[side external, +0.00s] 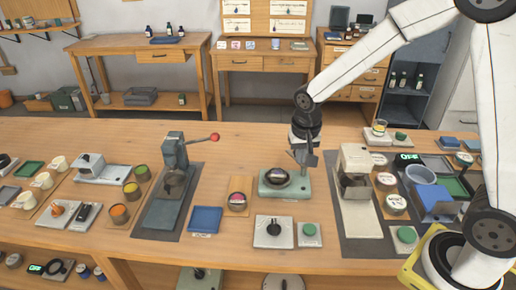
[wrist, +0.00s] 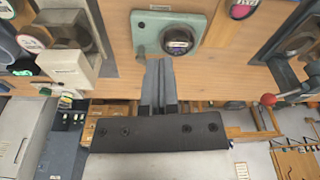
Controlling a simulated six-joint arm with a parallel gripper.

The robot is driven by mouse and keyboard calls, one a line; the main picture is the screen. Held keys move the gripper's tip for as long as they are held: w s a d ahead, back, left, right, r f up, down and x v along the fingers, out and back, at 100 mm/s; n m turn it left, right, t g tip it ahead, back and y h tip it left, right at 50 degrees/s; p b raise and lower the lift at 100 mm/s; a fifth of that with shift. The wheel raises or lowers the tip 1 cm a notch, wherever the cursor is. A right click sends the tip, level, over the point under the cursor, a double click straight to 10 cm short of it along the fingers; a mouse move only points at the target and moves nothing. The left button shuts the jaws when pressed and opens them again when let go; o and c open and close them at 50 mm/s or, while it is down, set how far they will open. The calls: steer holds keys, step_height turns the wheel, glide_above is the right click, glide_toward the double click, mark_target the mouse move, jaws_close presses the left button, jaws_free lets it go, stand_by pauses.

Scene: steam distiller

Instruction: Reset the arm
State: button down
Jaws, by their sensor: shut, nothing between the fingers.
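My gripper (side external: 306,157) points down in the side view, just above and at the back right of a pale green device with a dark round bowl (side external: 272,189). I cannot tell from this view whether it touches the device. In the wrist view my gripper (wrist: 159,72) has its two fingers together with nothing between them. The same pale green device (wrist: 150,33) lies beyond the fingertips, with its round dark bowl facing the camera.
A press with a red-knobbed lever (side external: 175,170) stands left of the device. A beige machine (side external: 355,175) stands close on the right. A blue tray (side external: 205,219) and a white plate with a black knob (side external: 274,232) lie in front. Bare wood (side external: 240,150) lies behind.

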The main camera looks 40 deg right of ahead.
steer(key=s+a+n+t+y, duration=0.1)
steer(key=s+n, duration=0.5)
steer(key=s, duration=0.6)
steer(key=shift+a+f+n, duration=0.15)
steer(key=shift+n, duration=0.25)
